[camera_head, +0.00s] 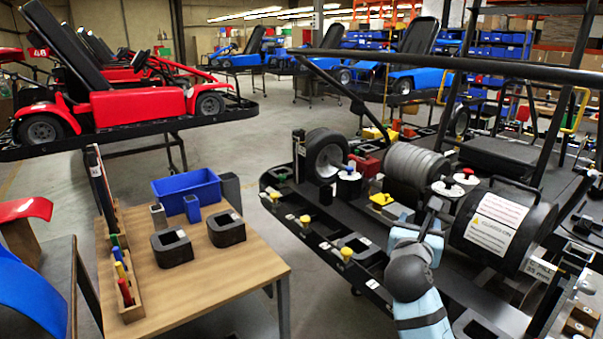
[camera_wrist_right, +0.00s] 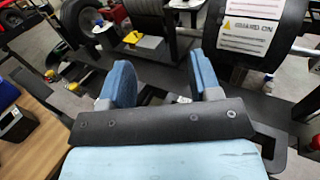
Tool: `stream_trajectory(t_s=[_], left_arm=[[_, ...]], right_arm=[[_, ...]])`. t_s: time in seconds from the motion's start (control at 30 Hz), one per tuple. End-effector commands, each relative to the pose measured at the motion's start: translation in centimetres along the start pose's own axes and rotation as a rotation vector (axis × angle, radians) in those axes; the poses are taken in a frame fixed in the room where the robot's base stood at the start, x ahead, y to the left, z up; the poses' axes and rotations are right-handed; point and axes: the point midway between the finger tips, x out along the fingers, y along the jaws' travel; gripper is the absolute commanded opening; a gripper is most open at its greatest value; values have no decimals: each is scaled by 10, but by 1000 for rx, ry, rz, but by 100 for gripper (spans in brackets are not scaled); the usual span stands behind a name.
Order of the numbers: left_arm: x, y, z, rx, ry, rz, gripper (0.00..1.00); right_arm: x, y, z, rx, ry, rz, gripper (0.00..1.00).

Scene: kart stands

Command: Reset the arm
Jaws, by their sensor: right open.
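My right arm (camera_head: 422,312) reaches up from the bottom of the head view, over the near edge of the black kart stand (camera_head: 318,232). Its light blue right gripper (camera_head: 408,215) is in front of the large black drum with the white warning label (camera_head: 500,215). In the right wrist view, the two blue fingers of the right gripper (camera_wrist_right: 163,75) are spread apart with nothing between them. The black stand parts and a yellow knob (camera_wrist_right: 133,38) show beyond the fingers. My left gripper is not in view.
A wooden table (camera_head: 235,265) at left holds a blue bin (camera_head: 187,185), black blocks (camera_head: 226,229) and a tool rack (camera_head: 126,268). A grey cable spool (camera_head: 412,165) and wheel (camera_head: 327,155) sit on the stand. Open floor lies between table and stand.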

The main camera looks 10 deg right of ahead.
Motion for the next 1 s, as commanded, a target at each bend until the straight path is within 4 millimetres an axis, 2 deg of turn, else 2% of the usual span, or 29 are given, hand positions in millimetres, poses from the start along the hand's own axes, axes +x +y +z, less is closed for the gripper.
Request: stream_trajectory(t_s=[0.07, 0.17, 0.27, 0.37, 0.47, 0.57, 0.7, 0.8, 1.0], left_arm=[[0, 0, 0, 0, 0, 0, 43], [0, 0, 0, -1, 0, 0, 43], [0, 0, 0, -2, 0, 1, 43], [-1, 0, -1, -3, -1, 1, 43], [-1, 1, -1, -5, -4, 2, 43], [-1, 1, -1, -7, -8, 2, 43], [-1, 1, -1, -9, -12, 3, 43], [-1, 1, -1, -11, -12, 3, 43], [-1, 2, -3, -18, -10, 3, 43]], right_arm=[[-2, -2, -3, -42, -24, -6, 57], [-12, -6, -10, -193, -113, -20, 57], [-32, -5, -22, -467, -266, -23, 57], [-62, 6, -41, -813, -443, 6, 57], [-99, 24, -71, -1172, -614, 72, 57], [-140, 41, -116, -1532, -781, 177, 57], [-200, 50, -197, -2015, -1007, 381, 57], [-236, 42, -250, -2284, -1139, 531, 57], [-292, 7, -329, -2670, -1345, 817, 57]])
